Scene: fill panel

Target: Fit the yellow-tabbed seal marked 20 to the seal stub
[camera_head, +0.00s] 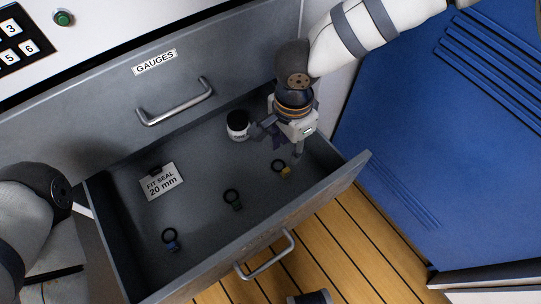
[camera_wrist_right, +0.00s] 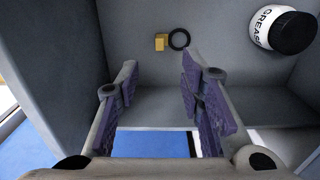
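The yellow-tabbed seal (camera_head: 279,167) is a black ring with a yellow tab, lying on the floor of the open drawer near its right end. It also shows in the right wrist view (camera_wrist_right: 178,40), beyond the fingertips and apart from them; no number is readable on its tab. My right gripper (camera_head: 278,146) is inside the drawer space, just above and behind this seal. In the right wrist view its purple-padded fingers (camera_wrist_right: 160,78) are spread with nothing between them. My left arm shows at the left edge, but its gripper is out of view. I cannot make out the seal stub.
The drawer (camera_head: 330,190) also holds a green-tabbed seal (camera_head: 234,204), a blue-tabbed seal (camera_head: 171,246), a card reading "FIT SEAL 20 mm" (camera_head: 176,179) and a grease jar (camera_head: 238,132) left of my right gripper. A closed GAUGES drawer (camera_head: 110,95) is above. Drawer walls surround the seals.

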